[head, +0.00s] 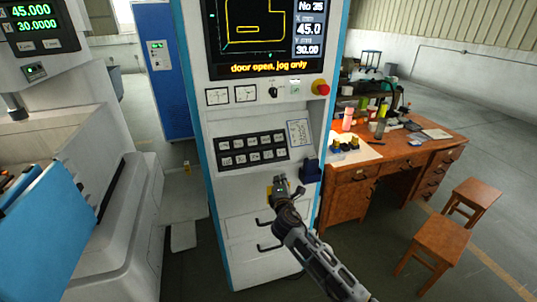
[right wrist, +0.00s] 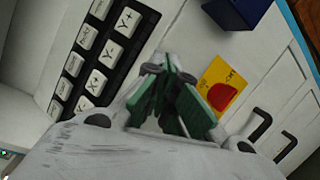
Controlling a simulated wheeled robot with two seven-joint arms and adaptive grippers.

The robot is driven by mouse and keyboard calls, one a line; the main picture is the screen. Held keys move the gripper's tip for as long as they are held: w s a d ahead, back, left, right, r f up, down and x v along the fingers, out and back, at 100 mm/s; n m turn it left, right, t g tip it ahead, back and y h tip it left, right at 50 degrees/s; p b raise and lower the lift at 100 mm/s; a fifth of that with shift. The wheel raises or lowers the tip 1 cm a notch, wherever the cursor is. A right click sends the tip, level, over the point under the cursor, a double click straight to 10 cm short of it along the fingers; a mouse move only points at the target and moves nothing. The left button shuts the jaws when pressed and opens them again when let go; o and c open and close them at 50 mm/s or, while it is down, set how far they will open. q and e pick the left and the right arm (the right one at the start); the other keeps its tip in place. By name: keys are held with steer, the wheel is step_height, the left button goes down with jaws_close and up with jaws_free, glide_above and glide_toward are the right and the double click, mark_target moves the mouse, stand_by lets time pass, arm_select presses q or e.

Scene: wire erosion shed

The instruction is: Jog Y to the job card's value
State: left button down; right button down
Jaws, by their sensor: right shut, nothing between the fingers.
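The control cabinet's screen (head: 262,35) reads "door open, jog only", No 35, X 45.0 and Y 30.00. A black keypad (head: 252,149) with two rows of white keys sits below it. In the right wrist view a Y+ key (right wrist: 127,21) and an X+ key (right wrist: 95,81) show on the keypad (right wrist: 77,42). A small printed card (head: 299,133) is right of the keypad, its text too small to read. My right gripper (head: 281,182) is shut and empty, below the keypad; its green fingertips (right wrist: 167,62) show apart from the keys. My left gripper is out of view.
A red emergency stop (head: 320,88) and a dark blue holder (head: 311,171) are on the cabinet's right side. Black handles (head: 268,247) are low on its front.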

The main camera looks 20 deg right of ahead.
mark_target(273, 155)
step_height(273, 155, up, 14)
steer(key=s+n+t, duration=0.1)
steer(key=t, duration=0.1)
steer(key=shift+a+f+h+p, duration=0.25)
steer(key=shift+a+h+p, duration=0.1)
steer(key=shift+h+p, duration=0.1)
steer(key=shift+w+f, duration=0.1)
steer(key=shift+f, duration=0.05)
steer(key=shift+w+a+f+b, duration=0.1)
steer(key=shift+w+f+b, duration=0.75)
steer(key=shift+w+b, duration=0.25)
steer(key=shift+w+d+f+b, duration=0.1)
steer(key=shift+w+f+b, duration=0.7)
steer(key=shift+w+b, duration=0.3)
steer(key=shift+w+a+f+b, duration=0.1)
steer(key=shift+w+f+b, duration=0.8)
steer(key=shift+w, duration=0.35)
steer(key=shift+w+f+b, duration=0.4)
steer(key=shift+w+b, duration=0.2)
steer(key=shift+w, duration=0.05)
stand_by(0.5)
steer(key=shift+r, duration=0.1)
stand_by(0.3)
steer(key=shift+s+r+p, duration=0.4)
steer(key=shift+s+p, duration=0.25)
steer(key=shift+p, duration=0.05)
